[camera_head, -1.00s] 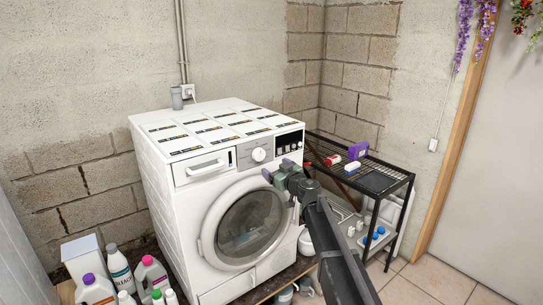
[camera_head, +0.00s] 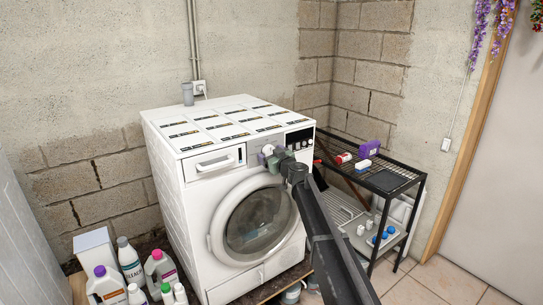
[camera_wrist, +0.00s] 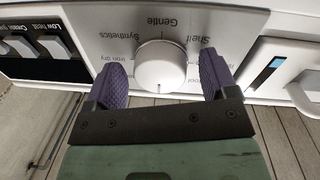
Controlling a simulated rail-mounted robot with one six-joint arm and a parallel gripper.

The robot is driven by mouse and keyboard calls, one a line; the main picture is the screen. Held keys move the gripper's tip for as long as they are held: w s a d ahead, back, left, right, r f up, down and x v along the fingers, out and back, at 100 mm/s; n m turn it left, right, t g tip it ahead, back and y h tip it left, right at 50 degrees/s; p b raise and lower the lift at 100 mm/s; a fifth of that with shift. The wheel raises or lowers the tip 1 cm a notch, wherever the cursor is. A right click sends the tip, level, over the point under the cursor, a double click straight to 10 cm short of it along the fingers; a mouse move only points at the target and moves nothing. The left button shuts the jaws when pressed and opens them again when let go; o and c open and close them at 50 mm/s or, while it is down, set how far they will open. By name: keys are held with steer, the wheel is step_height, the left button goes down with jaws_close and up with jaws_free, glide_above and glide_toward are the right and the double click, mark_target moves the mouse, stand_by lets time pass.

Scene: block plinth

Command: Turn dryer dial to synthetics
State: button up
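The white round dial (camera_wrist: 161,66) sits on the dryer's control panel. In the wrist view it lies between my two purple fingertips, with a small gap on each side. Its printed labels, including Synthetics (camera_wrist: 119,37), Gentle and Shelf, appear upside down around it. A faint mark on the dial's rim seems to face Gentle, but I cannot tell its setting surely. My gripper (camera_head: 268,154) is open, with fingers either side of the dial. In the head view it partly hides the dial on the front of the white dryer (camera_head: 180,232).
A drawer handle (camera_head: 214,163) is left of the dial and a dark button panel (camera_head: 299,138) right of it. The round door (camera_head: 255,222) is below. A black wire shelf (camera_head: 400,177) stands at right; several bottles (camera_head: 130,260) stand at lower left.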

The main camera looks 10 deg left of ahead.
steer(key=c, duration=0.8)
steer(key=shift+c, duration=0.2)
steer(key=shift+m, duration=0.3)
